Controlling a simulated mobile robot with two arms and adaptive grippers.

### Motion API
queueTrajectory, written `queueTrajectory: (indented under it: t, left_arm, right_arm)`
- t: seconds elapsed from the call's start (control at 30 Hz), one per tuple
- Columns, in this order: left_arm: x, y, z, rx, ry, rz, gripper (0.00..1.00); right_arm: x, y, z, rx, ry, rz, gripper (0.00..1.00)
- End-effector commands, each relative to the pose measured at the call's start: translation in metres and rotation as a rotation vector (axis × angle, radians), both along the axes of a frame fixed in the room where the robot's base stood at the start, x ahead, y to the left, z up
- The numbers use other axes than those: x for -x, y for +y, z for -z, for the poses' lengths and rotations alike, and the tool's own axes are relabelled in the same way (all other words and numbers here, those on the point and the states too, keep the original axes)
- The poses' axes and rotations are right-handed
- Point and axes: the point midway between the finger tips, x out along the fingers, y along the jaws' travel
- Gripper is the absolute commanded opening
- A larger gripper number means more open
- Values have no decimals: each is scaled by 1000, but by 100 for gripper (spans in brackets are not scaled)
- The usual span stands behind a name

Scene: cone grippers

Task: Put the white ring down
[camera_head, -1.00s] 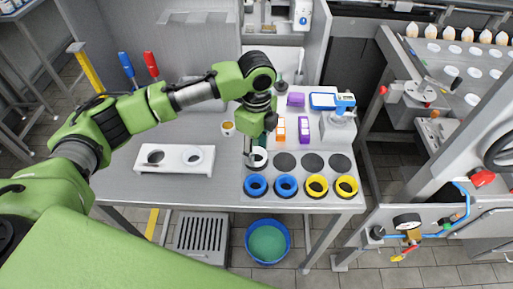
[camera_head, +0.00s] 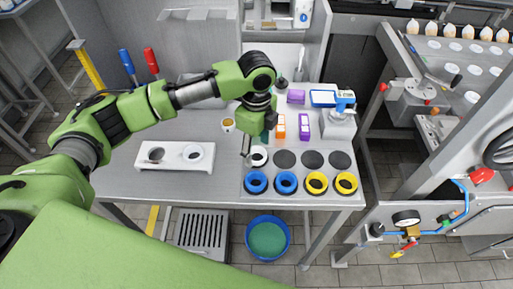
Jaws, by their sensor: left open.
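The white ring (camera_head: 259,157) lies at the left end of the back row of round spots on the table. Its far side is partly hidden by my left gripper. My left gripper (camera_head: 254,143) comes down from above at the ring's back edge. It is open, and a finger shows just left of the ring. I cannot tell whether a finger still touches it. My right gripper is out of view.
Several dark round spots (camera_head: 312,159) lie right of the ring. Blue rings (camera_head: 256,191) and yellow rings (camera_head: 345,192) line the front. A white two-hole holder (camera_head: 174,166) stands left. Orange and purple items (camera_head: 304,126) and a scale (camera_head: 338,128) stand behind.

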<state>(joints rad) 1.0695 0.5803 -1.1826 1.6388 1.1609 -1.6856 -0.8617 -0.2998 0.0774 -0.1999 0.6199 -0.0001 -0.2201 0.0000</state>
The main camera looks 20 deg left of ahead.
Motion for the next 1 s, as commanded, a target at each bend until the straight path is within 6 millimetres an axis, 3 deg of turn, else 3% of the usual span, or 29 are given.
queueTrajectory:
  t: [0.53,0.7,1.0]
  left_arm:
    - [-1,-1,-102,2,-3,0,57]
    - [0,0,-115,0,0,-1,57]
    - [0,0,-117,1,0,-1,57]
  right_arm:
    - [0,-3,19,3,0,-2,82]
    - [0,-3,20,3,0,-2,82]
    - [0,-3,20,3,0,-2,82]
